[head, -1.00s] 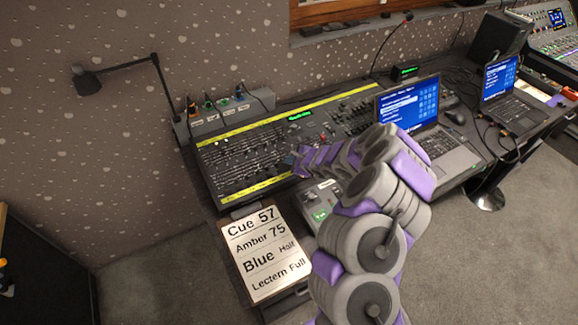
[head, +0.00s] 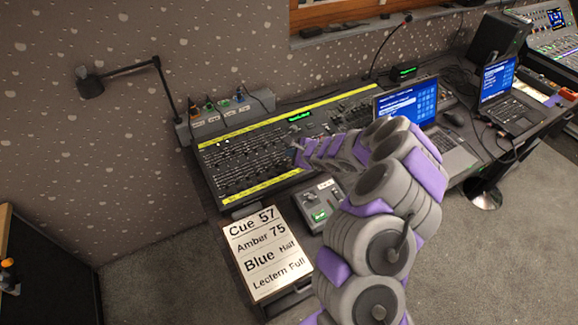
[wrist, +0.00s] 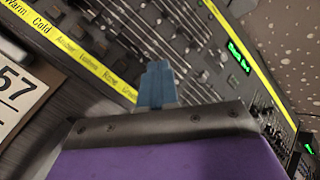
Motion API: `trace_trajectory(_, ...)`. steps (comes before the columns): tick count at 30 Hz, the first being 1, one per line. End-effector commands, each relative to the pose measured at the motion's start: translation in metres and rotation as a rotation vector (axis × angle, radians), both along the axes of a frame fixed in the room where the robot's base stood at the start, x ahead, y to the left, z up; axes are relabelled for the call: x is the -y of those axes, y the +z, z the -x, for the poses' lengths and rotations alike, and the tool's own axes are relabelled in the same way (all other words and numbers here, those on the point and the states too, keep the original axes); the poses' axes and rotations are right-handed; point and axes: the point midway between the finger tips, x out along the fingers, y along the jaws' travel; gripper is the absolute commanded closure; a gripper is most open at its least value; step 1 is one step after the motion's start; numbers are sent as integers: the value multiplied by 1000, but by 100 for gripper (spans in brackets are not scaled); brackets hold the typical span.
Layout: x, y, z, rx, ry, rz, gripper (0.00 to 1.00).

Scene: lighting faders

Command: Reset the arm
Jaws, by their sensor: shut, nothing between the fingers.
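My gripper (head: 296,146) is at the end of my purple and grey arm, over the right-hand middle part of the lighting desk (head: 240,165) in the head view. In the wrist view its blue fingertips (wrist: 160,82) are closed together, with nothing held. They hang in front of the fader panel (wrist: 195,45), which has yellow label strips. I cannot tell how far the tips are from the panel. The cue card (head: 262,250) reads "Cue 57, Amber 75, Blue Half, Lectern Full" and lies in front of the desk.
A small grey box (head: 320,205) with a green display sits before the desk. A desk lamp (head: 90,85) and a gooseneck microphone (head: 390,45) rise behind.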

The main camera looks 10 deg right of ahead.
Motion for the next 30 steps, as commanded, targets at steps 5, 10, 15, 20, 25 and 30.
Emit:
trace_trajectory(5, 0, -1, 0, 0, -1, 1, 100)
trace_trajectory(10, 0, -1, 0, 0, 0, 0, 100)
trace_trajectory(15, 0, -1, 0, 0, -1, 1, 100)
trace_trajectory(20, 0, -1, 0, 0, 1, 1, 100)
trace_trajectory(25, -17, 23, -1, 44, 58, -1, 100)
trace_trajectory(30, -75, 101, 9, 187, 270, 5, 100)
